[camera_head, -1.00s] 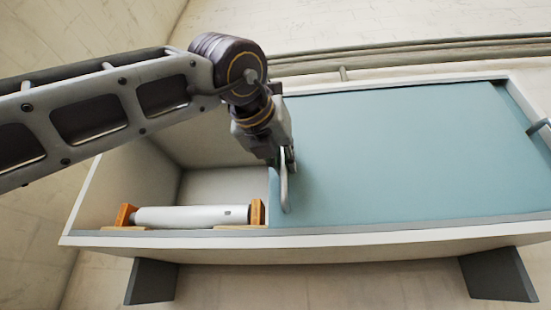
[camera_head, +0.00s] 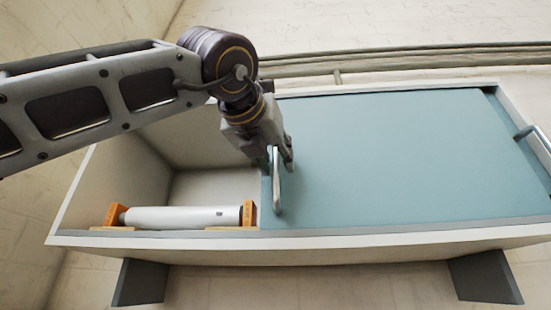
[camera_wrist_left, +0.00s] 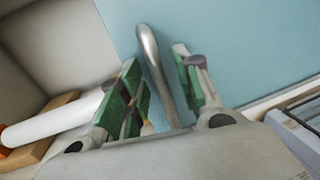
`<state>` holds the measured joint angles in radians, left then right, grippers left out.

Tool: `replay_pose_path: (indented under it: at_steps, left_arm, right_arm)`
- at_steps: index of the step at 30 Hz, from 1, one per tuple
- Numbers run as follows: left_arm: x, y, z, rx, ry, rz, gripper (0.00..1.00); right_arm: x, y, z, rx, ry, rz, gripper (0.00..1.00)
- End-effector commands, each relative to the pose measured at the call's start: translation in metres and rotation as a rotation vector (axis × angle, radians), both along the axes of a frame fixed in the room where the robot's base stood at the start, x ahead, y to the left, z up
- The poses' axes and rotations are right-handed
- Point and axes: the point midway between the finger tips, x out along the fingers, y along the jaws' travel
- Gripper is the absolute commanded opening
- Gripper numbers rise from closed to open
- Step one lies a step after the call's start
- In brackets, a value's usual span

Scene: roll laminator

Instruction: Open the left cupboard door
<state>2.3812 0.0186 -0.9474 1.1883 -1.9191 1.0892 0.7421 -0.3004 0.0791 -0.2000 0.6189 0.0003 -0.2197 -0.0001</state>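The cupboard is a long white-framed box (camera_head: 350,242). Its teal left door (camera_head: 380,160) stands slid to the right, leaving the left part open. The door's upright metal bar handle (camera_head: 277,190) is near its left edge and also shows in the left wrist view (camera_wrist_left: 152,60). My left gripper (camera_head: 280,158) is at the upper part of this handle. In the left wrist view its green-padded fingers (camera_wrist_left: 160,85) are spread on both sides of the bar, with gaps visible. My right gripper is not in view.
A white roller (camera_head: 180,216) lies between orange end blocks (camera_head: 249,212) in the open left compartment. Another metal handle (camera_head: 524,132) shows at the far right. Dark feet (camera_head: 140,283) support the cupboard. A pipe (camera_head: 420,62) runs along the wall behind.

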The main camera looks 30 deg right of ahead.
Motion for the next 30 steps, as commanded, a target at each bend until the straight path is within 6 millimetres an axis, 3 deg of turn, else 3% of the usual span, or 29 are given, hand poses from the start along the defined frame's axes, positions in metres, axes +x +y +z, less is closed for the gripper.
replay_pose_path:
  at_steps: [24, 30]
  left_arm:
    - [-0.065, 0.072, 0.001, -0.003, 0.0, 0.001, 0.34]
    - [-0.074, 0.082, 0.0, -0.001, 0.0, 0.002, 0.34]
  right_arm:
    - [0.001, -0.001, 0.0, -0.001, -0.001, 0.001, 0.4]
    - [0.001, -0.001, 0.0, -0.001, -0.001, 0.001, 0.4]
